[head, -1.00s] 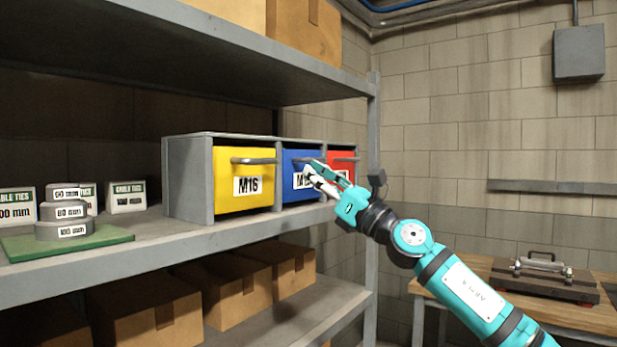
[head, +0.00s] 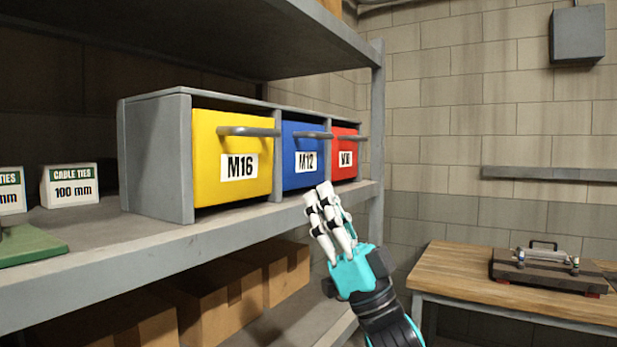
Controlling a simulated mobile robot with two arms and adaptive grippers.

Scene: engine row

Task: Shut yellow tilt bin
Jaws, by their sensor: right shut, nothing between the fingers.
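The yellow tilt bin (head: 207,150), labelled M16 and with a grey bar handle, is at the left end of a grey three-bin cabinet (head: 153,160) on the shelf. Its front looks flush with the cabinet, about in line with its neighbours. My right gripper (head: 318,190) is shut and empty, fingers pointing up, in front of the shelf edge below the blue and red bins. It is to the right of the yellow bin and apart from it. My left gripper is out of view.
The blue M12 bin (head: 290,170) and the red bin (head: 343,143) sit right of the yellow one. Cable tie boxes (head: 72,185) and a green mat (head: 40,249) are at left. Cardboard boxes (head: 285,270) fill the shelf below. A wooden table (head: 450,275) stands at right.

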